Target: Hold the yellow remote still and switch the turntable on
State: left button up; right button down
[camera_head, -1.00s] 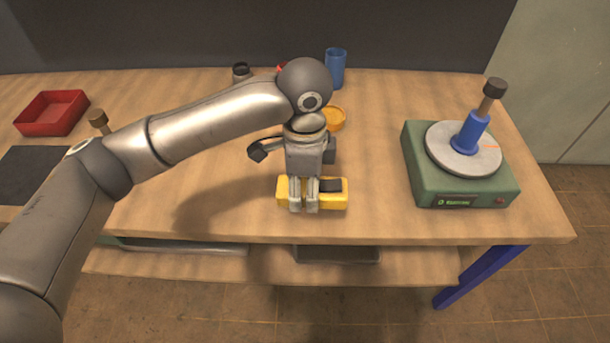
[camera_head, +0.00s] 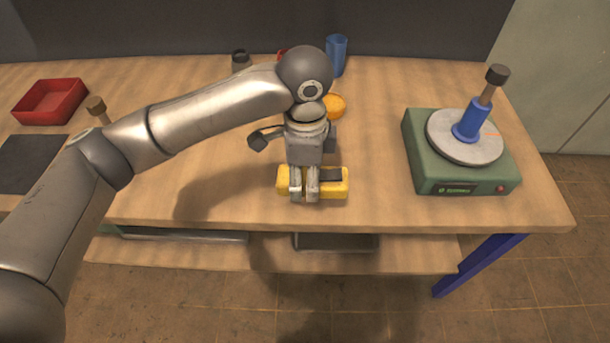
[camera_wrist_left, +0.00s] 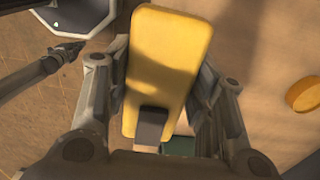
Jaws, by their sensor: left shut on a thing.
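The yellow remote (camera_head: 335,183) lies on the wooden table near its front edge. My left gripper (camera_head: 305,196) comes down on it from above and is shut on it. In the left wrist view the yellow remote (camera_wrist_left: 168,60) sits between the two fingers, with a dark grey block on its near part. The turntable stands at the right of the table: a green base (camera_head: 462,180) with a round grey plate (camera_head: 450,150). A blue holder (camera_head: 472,122) with a dark-capped rod stands on the plate. A red button (camera_head: 500,189) is on the base's front.
A red tray (camera_head: 50,102) and a dark mat (camera_head: 30,160) are at the left. A blue cup (camera_head: 336,56) and an orange round thing (camera_head: 336,106) stand behind my left gripper. The table between the remote and the turntable is clear.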

pick_arm(q)
jog(key=shift+w+a+f+b, duration=0.1)
jog(key=shift+w+f+b, duration=0.2)
jog(key=shift+w+f, duration=1.3)
jog(key=shift+w+f+b, duration=0.3)
jog(key=shift+w+f, duration=1)
jog(key=shift+w, duration=0.5)
jog(key=shift+w+f+b, duration=0.75)
jog(key=shift+w+f, duration=0.85)
jog(key=shift+w, duration=0.3)
jog(key=shift+w+f+b, duration=0.6)
jog(key=shift+w+f, duration=0.3)
jog(key=shift+w, duration=0.15)
jog(key=shift+f, duration=0.1)
jog(key=shift+f+p, duration=0.3)
jog(key=o, duration=1.2)
jog(key=shift+a, duration=0.1)
jog(key=c, duration=1)
